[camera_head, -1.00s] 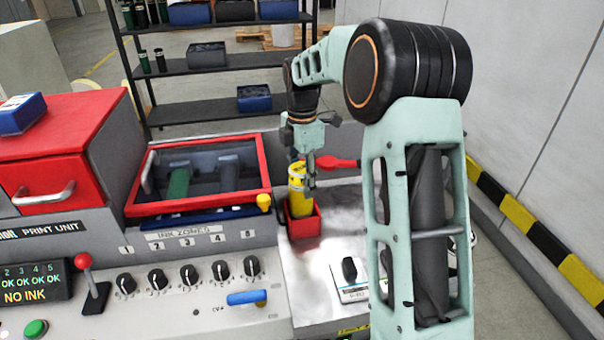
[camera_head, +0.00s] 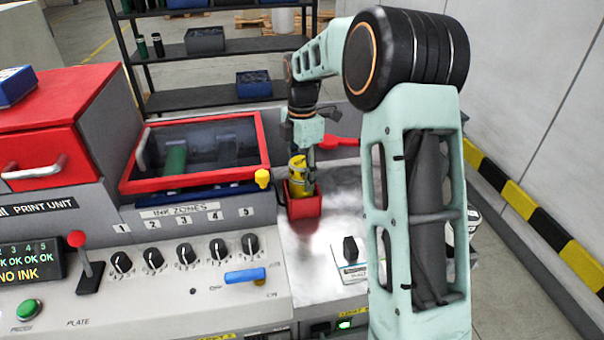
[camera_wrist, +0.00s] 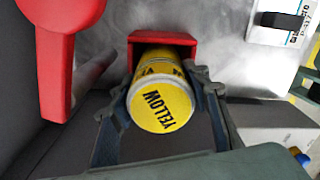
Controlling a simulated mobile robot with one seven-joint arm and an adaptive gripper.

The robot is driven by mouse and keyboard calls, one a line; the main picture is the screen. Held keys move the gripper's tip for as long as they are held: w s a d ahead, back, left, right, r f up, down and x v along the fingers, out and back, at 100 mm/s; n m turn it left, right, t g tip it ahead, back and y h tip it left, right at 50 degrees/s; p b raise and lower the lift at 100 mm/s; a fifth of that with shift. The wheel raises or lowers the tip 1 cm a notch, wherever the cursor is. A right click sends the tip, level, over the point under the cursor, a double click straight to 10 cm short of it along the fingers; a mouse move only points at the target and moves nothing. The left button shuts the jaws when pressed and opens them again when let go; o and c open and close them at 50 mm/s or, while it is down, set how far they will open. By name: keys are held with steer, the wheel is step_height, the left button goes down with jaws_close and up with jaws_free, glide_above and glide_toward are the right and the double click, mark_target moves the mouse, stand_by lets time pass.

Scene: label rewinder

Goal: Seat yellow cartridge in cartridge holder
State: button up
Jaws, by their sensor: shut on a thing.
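The yellow cartridge (camera_head: 298,172) stands upright in the red cartridge holder (camera_head: 304,206), with its lower part hidden inside. In the wrist view the cartridge (camera_wrist: 162,106) shows its end marked "YELLOW", and its far part goes into the red holder (camera_wrist: 166,38). My gripper (camera_head: 311,166) is above the holder. In the wrist view my gripper (camera_wrist: 162,92) has a finger on each side of the cartridge and is shut on it. How deep the cartridge sits is hidden by the holder walls.
A red lever (camera_head: 338,142) lies behind the holder; it looms large at upper left in the wrist view (camera_wrist: 56,50). The print unit with its red-framed window (camera_head: 195,187) stands to the left. A black switch (camera_head: 350,250) is in front on the metal top.

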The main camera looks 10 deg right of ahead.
steer(key=shift+f, duration=0.2)
stand_by(0.3)
steer(key=o, duration=1.6)
steer(key=shift+o, duration=0.2)
